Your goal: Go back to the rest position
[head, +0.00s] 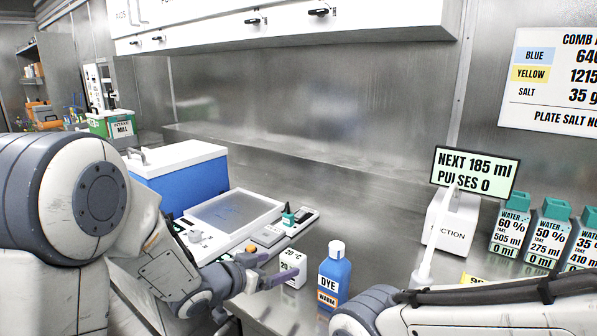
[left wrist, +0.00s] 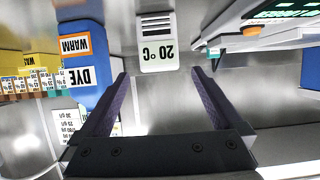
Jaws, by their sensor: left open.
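My left gripper (head: 273,268) is at the bench, low in the middle of the head view. Its two fingers are apart and nothing is between them; the left wrist view shows the same open gap (left wrist: 160,78). A small white block reading 20 °C (head: 292,265) stands just beyond the fingertips. In the left wrist view the block (left wrist: 157,50) is ahead of the gap, not gripped. A blue bottle marked DYE, WARM (head: 334,272) stands upright right of the block. My right arm shows at the lower right, but its gripper is not visible.
A flat white instrument (head: 235,212) and a blue box with white lid (head: 180,175) lie behind my left arm. A white SUCTION device (head: 450,225) and several teal-capped WATER bottles (head: 549,228) stand right. Bare steel bench (head: 375,235) lies between.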

